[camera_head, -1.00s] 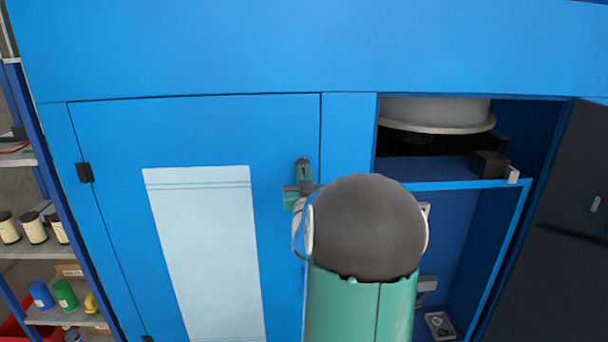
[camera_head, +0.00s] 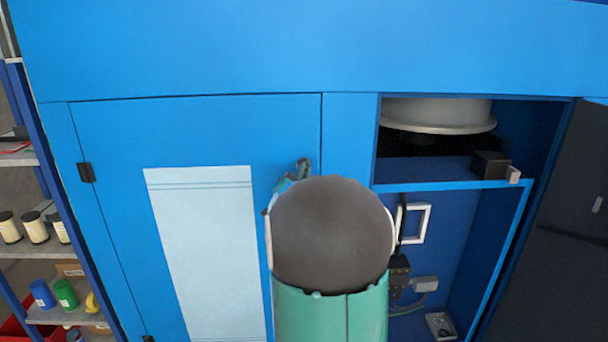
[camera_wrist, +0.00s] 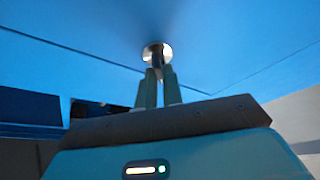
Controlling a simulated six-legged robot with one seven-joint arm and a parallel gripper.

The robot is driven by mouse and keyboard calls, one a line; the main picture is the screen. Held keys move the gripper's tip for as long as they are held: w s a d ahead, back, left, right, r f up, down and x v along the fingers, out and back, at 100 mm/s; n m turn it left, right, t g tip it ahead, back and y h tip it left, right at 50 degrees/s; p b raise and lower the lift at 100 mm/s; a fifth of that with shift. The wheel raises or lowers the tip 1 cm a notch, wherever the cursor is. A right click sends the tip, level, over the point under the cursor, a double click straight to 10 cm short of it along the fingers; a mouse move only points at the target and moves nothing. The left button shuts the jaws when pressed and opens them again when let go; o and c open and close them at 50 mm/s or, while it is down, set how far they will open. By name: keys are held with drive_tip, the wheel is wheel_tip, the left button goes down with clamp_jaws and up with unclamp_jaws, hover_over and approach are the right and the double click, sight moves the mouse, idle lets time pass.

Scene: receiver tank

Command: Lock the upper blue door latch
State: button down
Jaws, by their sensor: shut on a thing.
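The blue door (camera_head: 110,150) is closed at the left of the cabinet in the head view. Its upper latch (camera_wrist: 157,50) shows in the wrist view as a round metal base with a dark stem. My gripper (camera_wrist: 160,84) has its two green fingers close together, shut on the latch handle just in front of that base. In the head view the fingers (camera_head: 303,168) show only in part by the door's right edge. My dark round arm joint hides most of the latch, so the handle's exact angle cannot be told.
An open blue compartment (camera_head: 450,185) with a white round vessel (camera_head: 440,115) lies to the right. A dark open door (camera_head: 570,220) stands at the far right. A shelf (camera_head: 25,247) with bottles and jars is at the far left. A pale panel (camera_head: 205,250) is on the blue door.

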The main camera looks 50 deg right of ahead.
drive_tip(key=m+g, duration=0.1)
drive_tip(key=m, duration=0.2)
drive_tip(key=m+g+y, duration=0.1)
drive_tip(key=m, duration=0.2)
drive_tip(key=m+g+y, duration=0.1)
drive_tip(key=m, duration=0.3)
drive_tip(key=shift+w+r, duration=0.15)
drive_tip(key=shift+r, duration=0.15)
drive_tip(key=c, duration=1.5)
unclamp_jaws()
drive_tip(key=shift+c, duration=0.2)
drive_tip(key=v, duration=1.4)
drive_tip(key=shift+w, duration=0.15)
